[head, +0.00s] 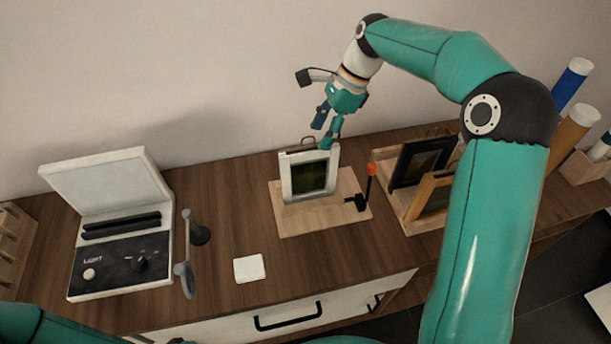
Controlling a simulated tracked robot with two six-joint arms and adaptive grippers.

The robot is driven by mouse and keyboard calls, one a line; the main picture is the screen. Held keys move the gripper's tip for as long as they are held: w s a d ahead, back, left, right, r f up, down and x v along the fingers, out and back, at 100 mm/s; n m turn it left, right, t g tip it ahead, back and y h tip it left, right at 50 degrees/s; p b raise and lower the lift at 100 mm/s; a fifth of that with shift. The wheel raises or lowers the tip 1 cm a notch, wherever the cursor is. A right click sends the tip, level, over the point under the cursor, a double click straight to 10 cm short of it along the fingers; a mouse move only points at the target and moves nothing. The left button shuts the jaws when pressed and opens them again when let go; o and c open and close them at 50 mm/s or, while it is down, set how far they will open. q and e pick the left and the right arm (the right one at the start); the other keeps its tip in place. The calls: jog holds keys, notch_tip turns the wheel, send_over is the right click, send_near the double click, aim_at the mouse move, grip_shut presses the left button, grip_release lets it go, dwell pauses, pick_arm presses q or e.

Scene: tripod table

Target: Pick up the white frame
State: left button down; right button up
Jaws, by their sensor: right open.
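The white frame (287,182) stands upright on a light wooden board (290,220) in the middle of the dark wooden table. It has a dark picture or pane inside, and a small loop shows at its top edge. My right gripper (326,132) is open just above and behind the frame's top right corner, fingers pointing down. One finger overlaps the frame's top edge in the picture; I cannot tell whether it touches. Nothing shows between the fingers. My left gripper is out of view; only a bit of teal arm shows at the lower left.
A black clamp with a red tip (371,170) stands at the board's right. A wooden rack (405,212) holds dark and wooden frames further right. An open white light box (108,185), a grey stand (187,270) and a white cloth or pad (249,268) are left. Tubes (572,85) stand far right.

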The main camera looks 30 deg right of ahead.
aim_at(308, 155)
jog(key=p+x, duration=0.1)
jog(key=x, duration=0.7)
jog(key=shift+c, duration=0.3)
grip_shut()
jog(key=shift+r, duration=0.1)
